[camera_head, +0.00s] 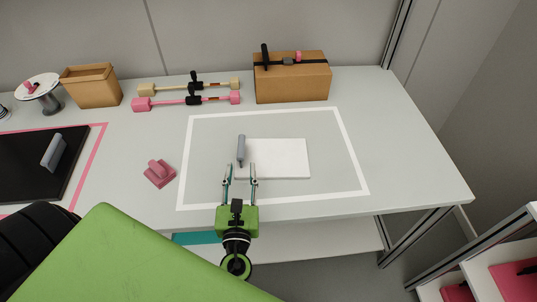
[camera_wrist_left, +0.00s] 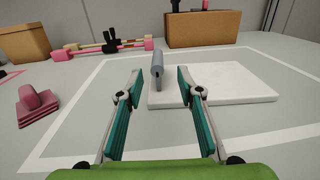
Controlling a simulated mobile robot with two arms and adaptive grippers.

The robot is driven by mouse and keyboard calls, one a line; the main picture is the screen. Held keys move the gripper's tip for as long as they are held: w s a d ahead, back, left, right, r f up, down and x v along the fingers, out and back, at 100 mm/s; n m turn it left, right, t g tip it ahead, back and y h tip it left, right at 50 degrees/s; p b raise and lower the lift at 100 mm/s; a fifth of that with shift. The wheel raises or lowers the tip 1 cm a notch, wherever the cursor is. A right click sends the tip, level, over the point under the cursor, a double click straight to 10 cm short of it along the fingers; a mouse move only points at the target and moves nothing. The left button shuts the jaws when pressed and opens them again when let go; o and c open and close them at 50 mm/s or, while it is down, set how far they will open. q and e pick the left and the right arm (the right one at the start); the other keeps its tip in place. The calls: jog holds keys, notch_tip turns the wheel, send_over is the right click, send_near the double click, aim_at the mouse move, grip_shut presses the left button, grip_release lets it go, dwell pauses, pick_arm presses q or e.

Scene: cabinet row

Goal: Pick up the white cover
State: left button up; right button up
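The white cover (camera_head: 285,160) is a flat white slab lying on the table inside a white outlined rectangle. A grey handle (camera_head: 241,149) stands at its left edge. In the left wrist view the cover (camera_wrist_left: 225,84) lies ahead and to the right, and the handle (camera_wrist_left: 157,66) stands straight ahead between the fingers' directions. My left gripper (camera_head: 240,170) is open and empty, just in front of the handle, its fingers pointing at it; it also shows in the left wrist view (camera_wrist_left: 157,82). My right gripper is not in view.
A pink block with a knob (camera_head: 159,173) sits left of the outline. Behind are a cardboard box (camera_head: 291,82), pink and tan bars (camera_head: 185,101) and an open brown bin (camera_head: 92,88). A black panel (camera_head: 30,165) lies at left. The table right of the cover is clear.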

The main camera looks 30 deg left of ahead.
aim_at(241, 145)
pick_arm(q)
jog(key=x, duration=0.4)
jog(key=shift+w+f, duration=0.1)
jog(key=shift+f, duration=0.05)
jog(key=shift+w+a+b, duration=0.3)
jog(key=shift+w+a, duration=0.05)
jog(key=shift+w, duration=0.05)
jog(key=x, duration=0.3)
jog(key=shift+w+a+b, duration=0.25)
jog(key=shift+b, duration=0.15)
jog(key=shift+w+a, duration=0.2)
jog(key=shift+w, duration=0.15)
grip_shut()
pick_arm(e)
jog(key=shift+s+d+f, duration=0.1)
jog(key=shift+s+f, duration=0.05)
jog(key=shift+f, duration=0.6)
